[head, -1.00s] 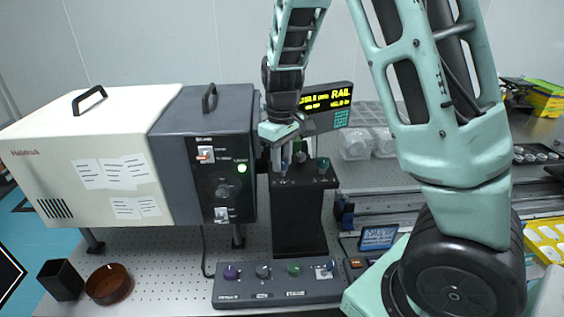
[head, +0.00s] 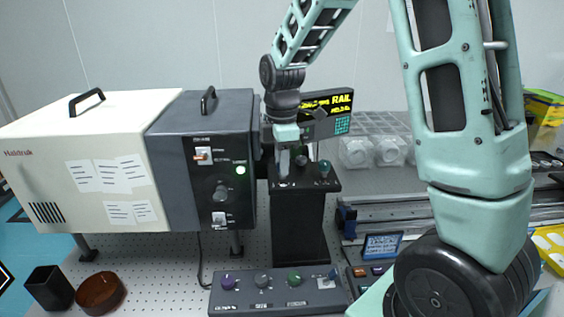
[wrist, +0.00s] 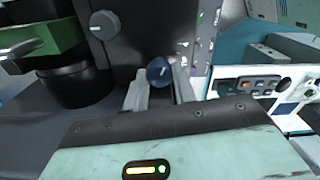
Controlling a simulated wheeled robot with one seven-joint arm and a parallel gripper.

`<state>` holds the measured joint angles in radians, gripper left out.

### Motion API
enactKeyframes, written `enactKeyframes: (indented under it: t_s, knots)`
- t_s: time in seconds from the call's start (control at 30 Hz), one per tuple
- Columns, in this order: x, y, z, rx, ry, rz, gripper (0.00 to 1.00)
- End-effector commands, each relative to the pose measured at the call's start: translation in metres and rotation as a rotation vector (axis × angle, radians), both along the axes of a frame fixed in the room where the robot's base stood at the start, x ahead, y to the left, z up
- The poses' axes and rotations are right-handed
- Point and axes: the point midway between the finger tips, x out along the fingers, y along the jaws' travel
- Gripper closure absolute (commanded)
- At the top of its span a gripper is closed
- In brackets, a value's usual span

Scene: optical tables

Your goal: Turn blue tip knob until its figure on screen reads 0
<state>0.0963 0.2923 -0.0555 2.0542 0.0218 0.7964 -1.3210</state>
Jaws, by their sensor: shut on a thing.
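The blue tip knob (wrist: 158,72) shows in the wrist view between the two fingers of my gripper (wrist: 160,88), with a pale pointer mark on its face. My gripper is shut on it. In the head view my gripper (head: 284,172) points down at the left side of the black pedestal's top (head: 312,186) and hides the blue knob there. The screen (head: 327,103) with yellow text, "RAIL" among it, stands behind; my wrist covers its left part, and its figures are too small to read surely.
A grey knob (head: 302,161) and a green knob (head: 325,170) stand beside my gripper on the pedestal. A knob box (head: 276,303) lies in front. A cream and grey housing (head: 207,120) stands close at left. A small blue display (head: 381,246) sits at right.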

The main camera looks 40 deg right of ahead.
Motion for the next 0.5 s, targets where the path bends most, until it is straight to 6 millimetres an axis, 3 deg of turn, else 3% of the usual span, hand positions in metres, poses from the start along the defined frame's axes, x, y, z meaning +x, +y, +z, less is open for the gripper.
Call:
enactKeyframes:
  t_s: [0.5]
  knots:
    - [0.0011,0.0004,0.0019,0.0,-0.006,0.262,0.96]
